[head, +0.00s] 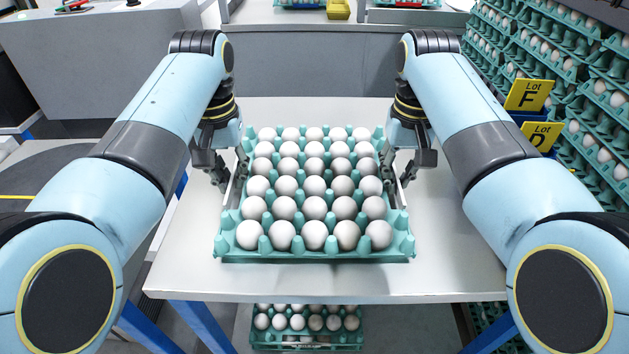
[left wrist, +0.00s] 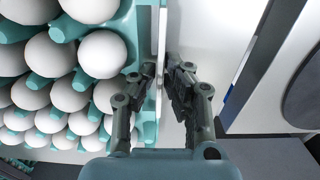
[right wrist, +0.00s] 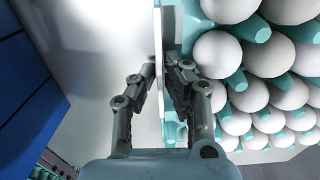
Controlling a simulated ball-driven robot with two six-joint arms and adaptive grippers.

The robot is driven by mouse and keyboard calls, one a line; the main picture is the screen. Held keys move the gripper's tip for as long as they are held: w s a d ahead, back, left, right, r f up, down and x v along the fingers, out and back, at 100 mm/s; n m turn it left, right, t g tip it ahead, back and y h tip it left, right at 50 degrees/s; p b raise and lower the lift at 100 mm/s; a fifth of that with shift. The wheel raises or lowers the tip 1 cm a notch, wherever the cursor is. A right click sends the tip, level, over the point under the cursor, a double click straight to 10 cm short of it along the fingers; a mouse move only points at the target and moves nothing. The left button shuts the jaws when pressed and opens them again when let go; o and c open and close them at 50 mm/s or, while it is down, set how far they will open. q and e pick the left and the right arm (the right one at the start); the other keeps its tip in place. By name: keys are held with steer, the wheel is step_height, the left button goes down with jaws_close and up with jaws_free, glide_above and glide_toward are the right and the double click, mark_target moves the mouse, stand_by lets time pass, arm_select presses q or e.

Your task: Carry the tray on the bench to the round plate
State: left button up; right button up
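A teal egg tray (head: 226,243) full of white eggs sits on the light bench (head: 185,268) in the middle of the head view. A thin pale upright strip runs along each of its sides. My left gripper (head: 226,176) is at the tray's left side; in the left wrist view its fingers (left wrist: 160,72) lie close on both faces of the strip. My right gripper (head: 408,174) is at the right side; in the right wrist view its fingers (right wrist: 163,70) pinch the other strip likewise. Both look shut on the tray. I cannot make out a round plate with certainty.
Stacked egg trays (head: 590,120) with yellow lot signs (head: 527,95) stand at the right. Another egg tray (head: 308,338) lies below the bench front. A grey cabinet (head: 90,60) stands at the back left. The bench is clear around the tray.

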arm_select(q)
jaws_close()
arm_select(e)
jaws_close()
arm_select(q)
steer(key=shift+w+r, duration=0.1)
steer(key=shift+r, duration=0.05)
arm_select(e)
steer(key=shift+w+r, duration=0.1)
steer(key=shift+r, duration=0.05)
